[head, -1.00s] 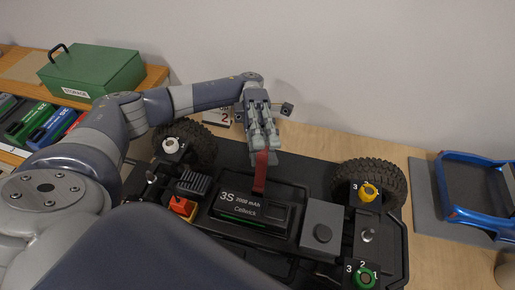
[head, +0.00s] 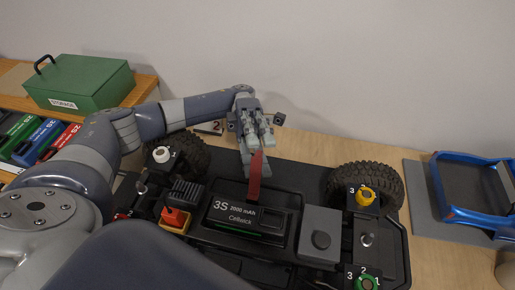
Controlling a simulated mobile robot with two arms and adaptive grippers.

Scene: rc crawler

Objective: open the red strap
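The red strap (head: 254,178) stands up from the far side of the black 3S battery (head: 232,216) in the crawler's chassis. Its lower end meets the battery tray's edge. My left gripper (head: 254,158) reaches in from behind the battery, its fingers pointing down at the strap's upper end. The fingers appear shut on that end, which is partly hidden between them. The battery lies in its tray, with its label facing up. My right gripper is not in view.
The black chassis (head: 308,182) has big tyres (head: 338,188), a red switch (head: 174,218), a grey box (head: 320,240) and yellow (head: 365,197) and green (head: 366,283) knobs. A green storage box (head: 80,82) is at left; a blue body shell (head: 447,205) lies at right.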

